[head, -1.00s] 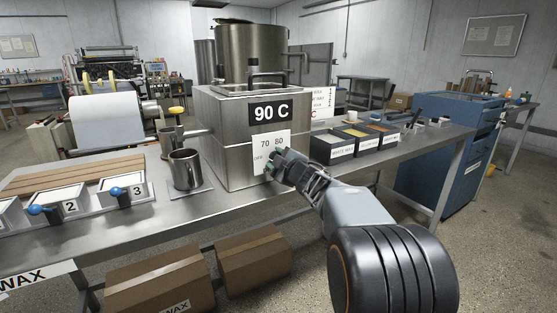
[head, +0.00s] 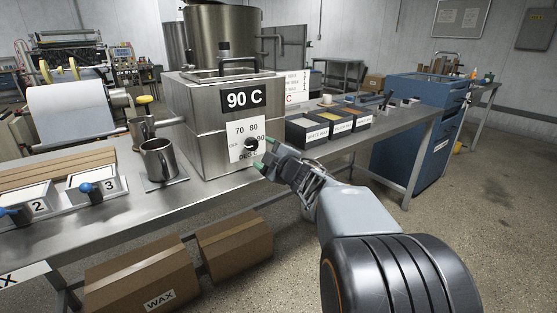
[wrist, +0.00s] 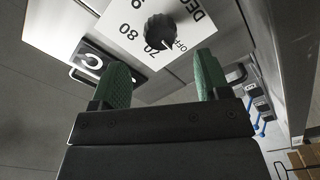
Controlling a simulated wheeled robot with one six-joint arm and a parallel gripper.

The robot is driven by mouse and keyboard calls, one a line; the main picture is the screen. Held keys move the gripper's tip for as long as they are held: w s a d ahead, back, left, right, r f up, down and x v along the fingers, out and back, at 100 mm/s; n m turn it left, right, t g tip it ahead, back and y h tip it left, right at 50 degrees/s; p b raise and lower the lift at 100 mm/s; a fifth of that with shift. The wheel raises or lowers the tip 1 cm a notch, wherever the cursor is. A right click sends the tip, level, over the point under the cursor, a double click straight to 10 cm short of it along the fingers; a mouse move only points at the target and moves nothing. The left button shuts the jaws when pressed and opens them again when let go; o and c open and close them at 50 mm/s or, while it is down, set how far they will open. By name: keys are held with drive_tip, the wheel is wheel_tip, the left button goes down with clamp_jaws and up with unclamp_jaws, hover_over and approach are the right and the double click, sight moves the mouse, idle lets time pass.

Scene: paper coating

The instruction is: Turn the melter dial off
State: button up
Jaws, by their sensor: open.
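The melter (head: 188,103) is a steel box on the bench with a "90 C" display. Its black dial (head: 250,144) sits on a white plate (head: 239,128) marked OFF, 70, 80 and 90. In the wrist view the dial (wrist: 160,31) is beyond the fingertips, and its pale mark appears to point toward OFF. My gripper (head: 264,158) is just right of and below the dial in the head view. In the wrist view my gripper (wrist: 160,65) has its green fingers spread, with nothing between them and a gap to the dial.
A steel mug (head: 158,160) stands left of the melter. Black wax trays (head: 308,136) stand to its right on the bench. Blue-handled numbered panels (head: 90,190) lie at the left. Cardboard boxes (head: 140,272) are below the bench. A blue cabinet (head: 412,140) stands at the right.

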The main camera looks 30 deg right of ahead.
drive_tip(key=s+p, duration=0.1)
drive_tip(key=s, duration=0.5)
drive_tip(key=shift+s+d, duration=0.2)
drive_tip(key=shift+d, duration=0.2)
wheel_tip(320, 180, up, 8)
drive_tip(key=s+a+f+m+g+h+p, duration=0.15)
drive_tip(key=m+g+h+p, duration=0.25)
drive_tip(key=m+h+p, duration=0.55)
drive_tip(key=s+a+r+m+g+y+p, duration=0.1)
drive_tip(key=s+a+m+g+y+p, duration=0.2)
drive_tip(key=s+a+g+y+p, duration=0.4)
drive_tip(key=s+a+g+p, duration=0.3)
drive_tip(key=s+a+p, duration=0.2)
drive_tip(key=s+p, duration=0.2)
drive_tip(key=shift+s+r+p, duration=0.2)
drive_tip(key=shift+r+p, duration=0.15)
drive_tip(key=shift+p, duration=0.35)
